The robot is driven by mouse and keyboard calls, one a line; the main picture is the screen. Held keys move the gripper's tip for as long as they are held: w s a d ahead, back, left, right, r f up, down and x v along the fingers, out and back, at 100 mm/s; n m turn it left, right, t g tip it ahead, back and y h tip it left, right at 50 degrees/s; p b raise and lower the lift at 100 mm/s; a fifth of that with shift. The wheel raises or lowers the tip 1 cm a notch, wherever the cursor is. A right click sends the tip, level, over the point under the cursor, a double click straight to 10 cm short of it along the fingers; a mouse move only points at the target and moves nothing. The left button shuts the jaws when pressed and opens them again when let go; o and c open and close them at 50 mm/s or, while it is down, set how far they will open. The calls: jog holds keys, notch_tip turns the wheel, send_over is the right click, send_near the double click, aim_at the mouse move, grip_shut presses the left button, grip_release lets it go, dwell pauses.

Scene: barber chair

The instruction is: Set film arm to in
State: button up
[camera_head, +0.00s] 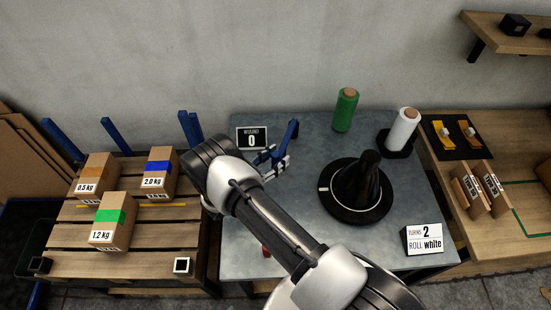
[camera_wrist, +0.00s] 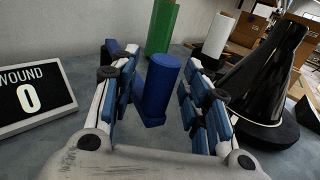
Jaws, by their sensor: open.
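The film arm (camera_head: 291,134) is a blue bar on the grey table, left of the black cone. My gripper (camera_head: 272,162) is at its near end and hides part of it. In the wrist view a blue post of the film arm (camera_wrist: 160,88) stands between my open gripper's fingers (camera_wrist: 160,95). A gap shows on the right of the post and a smaller one on the left, so the fingers are not closed on it. The black cone on a round turntable (camera_head: 325,201) stands to the right. A sign (camera_head: 252,138) reads "WOUND 0".
A green roll (camera_head: 345,110) and a white roll (camera_head: 403,130) stand at the back of the table. A card (camera_head: 422,238) reads "TURNS 2, ROLL white". Weighted boxes (camera_head: 112,222) sit on a wooden pallet at left. A wooden bench (camera_head: 520,215) is at right.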

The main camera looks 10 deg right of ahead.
jog(key=shift+c, duration=0.4)
grip_shut()
dwell(0.4)
